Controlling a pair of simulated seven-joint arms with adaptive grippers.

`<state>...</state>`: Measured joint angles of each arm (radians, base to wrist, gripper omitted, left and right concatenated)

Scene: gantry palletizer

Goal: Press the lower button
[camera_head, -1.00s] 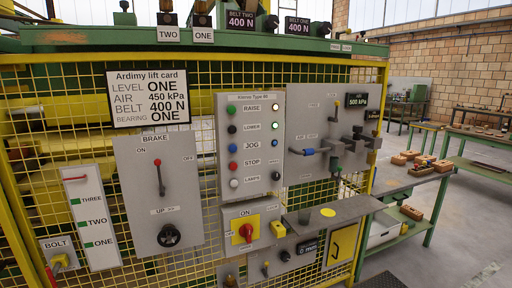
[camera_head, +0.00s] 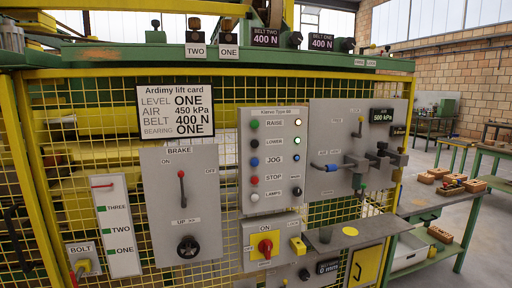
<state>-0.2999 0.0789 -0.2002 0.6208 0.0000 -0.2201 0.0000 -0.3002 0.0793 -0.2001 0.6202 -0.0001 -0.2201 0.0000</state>
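The lower button (camera_head: 255,143) is a small black round button in the left column of a grey control panel (camera_head: 246,190). It sits beside the label LOWER, below the green RAISE button (camera_head: 255,124) and above the blue JOG button (camera_head: 254,162). A small pale lamp (camera_head: 297,141) sits to the right of the LOWER label. Neither of my grippers is in view, and nothing covers the lower button.
The STOP button (camera_head: 254,180) and white LAMPS button (camera_head: 254,198) are farther down. A brake panel (camera_head: 182,225) stands left. A panel with projecting valves and pipes (camera_head: 345,110) stands right, above a grey shelf (camera_head: 330,240). Yellow mesh (camera_head: 90,150) lies behind.

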